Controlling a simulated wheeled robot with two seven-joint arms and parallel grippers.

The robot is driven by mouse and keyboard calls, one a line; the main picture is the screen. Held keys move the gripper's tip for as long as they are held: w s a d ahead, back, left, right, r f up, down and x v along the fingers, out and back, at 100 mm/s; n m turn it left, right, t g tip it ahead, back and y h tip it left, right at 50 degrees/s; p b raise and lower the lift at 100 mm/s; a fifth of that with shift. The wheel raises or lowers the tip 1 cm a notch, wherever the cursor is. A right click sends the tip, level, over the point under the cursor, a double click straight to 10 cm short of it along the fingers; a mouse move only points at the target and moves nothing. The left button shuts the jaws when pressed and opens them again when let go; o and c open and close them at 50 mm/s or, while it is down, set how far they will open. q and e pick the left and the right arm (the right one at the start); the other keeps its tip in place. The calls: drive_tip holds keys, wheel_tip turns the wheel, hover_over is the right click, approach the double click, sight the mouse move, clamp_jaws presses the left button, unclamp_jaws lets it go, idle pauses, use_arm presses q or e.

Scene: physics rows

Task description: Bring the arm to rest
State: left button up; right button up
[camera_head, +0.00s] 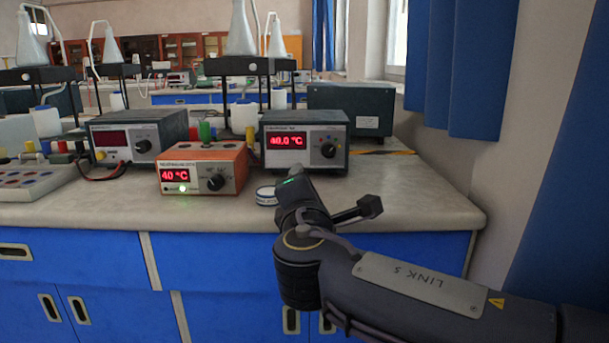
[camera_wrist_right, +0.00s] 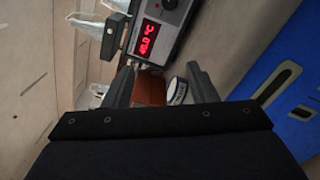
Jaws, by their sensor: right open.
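My right arm comes in from the right in the head view, with its gripper (camera_head: 328,203) over the bench's front edge. In the right wrist view the two dark fingers stand apart (camera_wrist_right: 155,75). A white, blue-banded round item (camera_head: 266,195) lies on the bench just left of the gripper; it also shows beyond the fingers in the wrist view (camera_wrist_right: 177,91). My left gripper is not in view.
On the bench (camera_head: 420,205) stand an orange unit (camera_head: 203,168) reading 40 °C, a grey unit (camera_head: 304,140) reading 40.0 °C and another grey unit (camera_head: 138,136). Blue cabinets (camera_head: 90,260) are below. The bench right of the gripper is clear up to the wall.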

drive_tip(key=s+d+f+m+g+h, duration=0.1)
drive_tip(key=s+d+f+m+g, duration=0.3)
drive_tip(key=d, duration=0.3)
drive_tip(key=s+d+f+m+g+h+p, duration=0.1)
drive_tip(key=s+d+f+m, duration=0.25)
drive_tip(key=d+f, duration=0.35)
drive_tip(key=s+d+f+m+g+h, duration=0.1)
drive_tip(key=s+d+f+m+g, duration=0.2)
drive_tip(key=d, duration=0.5)
drive_tip(key=s+f+m+g+y+p, duration=0.1)
drive_tip(key=s+f+m+g+y, duration=0.15)
drive_tip(key=s+f+m, duration=0.55)
drive_tip(key=s+f+m+g+y+p, duration=0.15)
drive_tip(key=s+f+m+y, duration=0.3)
drive_tip(key=s, duration=0.55)
use_arm(q)
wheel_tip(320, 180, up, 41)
drive_tip(key=p, duration=3.7)
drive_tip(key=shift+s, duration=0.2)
use_arm(e)
wheel_tip(320, 180, up, 38)
drive_tip(key=s+a+m, duration=0.1)
drive_tip(key=a, duration=0.1)
drive_tip(key=shift+m, duration=0.4)
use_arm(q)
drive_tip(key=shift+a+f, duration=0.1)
use_arm(e)
drive_tip(key=shift+s, duration=0.1)
